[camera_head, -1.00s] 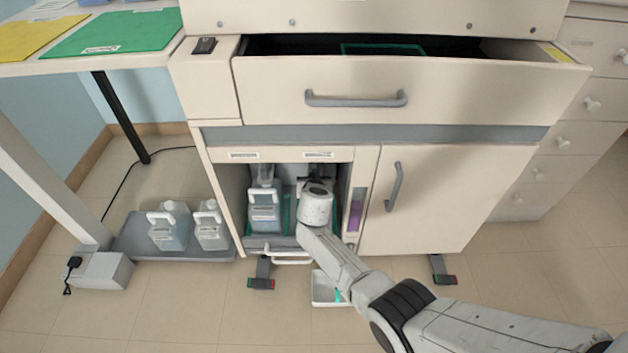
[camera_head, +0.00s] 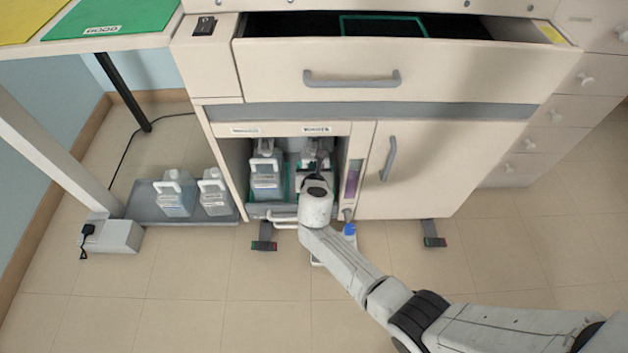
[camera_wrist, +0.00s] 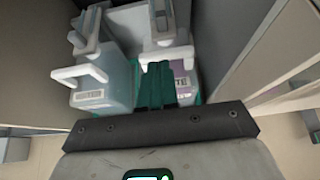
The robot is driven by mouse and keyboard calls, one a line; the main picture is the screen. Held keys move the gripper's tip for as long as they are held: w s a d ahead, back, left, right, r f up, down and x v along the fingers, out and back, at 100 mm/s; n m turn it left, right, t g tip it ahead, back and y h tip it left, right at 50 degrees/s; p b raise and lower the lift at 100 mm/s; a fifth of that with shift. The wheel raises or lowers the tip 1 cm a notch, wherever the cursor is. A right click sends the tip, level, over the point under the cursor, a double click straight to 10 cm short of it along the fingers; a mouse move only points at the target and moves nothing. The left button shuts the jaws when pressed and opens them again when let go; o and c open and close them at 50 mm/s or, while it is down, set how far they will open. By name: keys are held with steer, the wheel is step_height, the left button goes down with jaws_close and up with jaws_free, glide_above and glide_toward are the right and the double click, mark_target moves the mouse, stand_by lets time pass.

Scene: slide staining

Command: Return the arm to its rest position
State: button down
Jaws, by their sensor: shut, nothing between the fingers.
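My gripper (camera_head: 318,166) is at the open lower compartment of the cabinet in the head view, mostly hidden behind my wrist. In the wrist view the dark fingers (camera_wrist: 157,86) are together with nothing between them. They point into the compartment, in front of the bottles. A clear bottle with a white handle (camera_head: 265,180) stands at the left of the compartment, and it also shows in the wrist view (camera_wrist: 92,90).
The upper drawer (camera_head: 350,80) is pulled out above my arm. A closed door (camera_head: 440,170) is right of the compartment. Two bottles stand on a grey floor tray (camera_head: 145,205) at left. Floor in front is clear.

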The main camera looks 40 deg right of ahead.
steer(key=s+a+p, duration=0.1)
steer(key=s+a, duration=0.3)
steer(key=s, duration=0.1)
steer(key=shift+s, duration=0.2)
